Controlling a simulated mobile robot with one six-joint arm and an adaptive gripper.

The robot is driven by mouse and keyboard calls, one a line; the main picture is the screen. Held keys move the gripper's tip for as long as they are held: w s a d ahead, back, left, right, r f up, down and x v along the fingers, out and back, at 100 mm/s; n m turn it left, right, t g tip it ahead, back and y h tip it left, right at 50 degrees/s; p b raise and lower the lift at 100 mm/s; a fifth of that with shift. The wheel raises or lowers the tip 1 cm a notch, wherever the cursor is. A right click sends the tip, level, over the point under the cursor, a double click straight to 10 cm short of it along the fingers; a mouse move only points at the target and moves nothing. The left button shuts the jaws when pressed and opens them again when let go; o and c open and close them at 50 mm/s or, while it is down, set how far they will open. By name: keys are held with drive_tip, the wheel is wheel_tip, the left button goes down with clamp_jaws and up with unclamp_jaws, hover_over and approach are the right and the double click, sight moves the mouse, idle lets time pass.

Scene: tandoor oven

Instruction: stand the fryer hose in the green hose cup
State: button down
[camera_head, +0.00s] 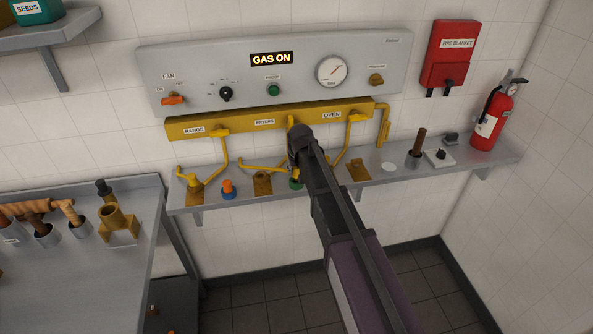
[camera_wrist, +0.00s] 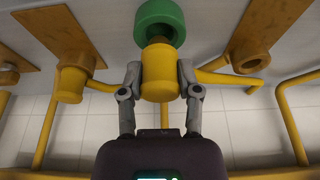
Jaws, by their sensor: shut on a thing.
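In the wrist view, my gripper (camera_wrist: 158,80) is shut on the thick yellow end of the fryer hose (camera_wrist: 157,85), one finger on each side. A narrower neck of the hose end points at the green hose cup (camera_wrist: 160,18) and meets or overlaps its edge. I cannot tell whether it is inside the cup. A yellow pipe runs off to the right behind the hose end. In the head view, the green cup (camera_head: 295,184) shows on the wall shelf, partly behind my arm. My gripper and the held hose end are mostly hidden there.
The shelf (camera_head: 400,163) also bears a yellow bracket (camera_head: 262,184) left of the green cup, another bracket (camera_head: 358,171) right of it, and a blue cup (camera_head: 228,194) with an orange top. Yellow pipes hang close by. The panel sign (camera_head: 272,59) reads GAS ON.

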sight(297, 169)
drive_tip(key=shift+f+b, duration=1.05)
drive_tip(key=shift+f, duration=0.05)
drive_tip(key=shift+c, duration=1.1)
unclamp_jaws()
drive_tip(key=shift+o, duration=1.1)
drive_tip(key=shift+r, duration=0.25)
drive_tip(key=shift+p+v, duration=4.3)
drive_tip(key=shift+p, duration=0.05)
drive_tip(key=shift+s, duration=0.1)
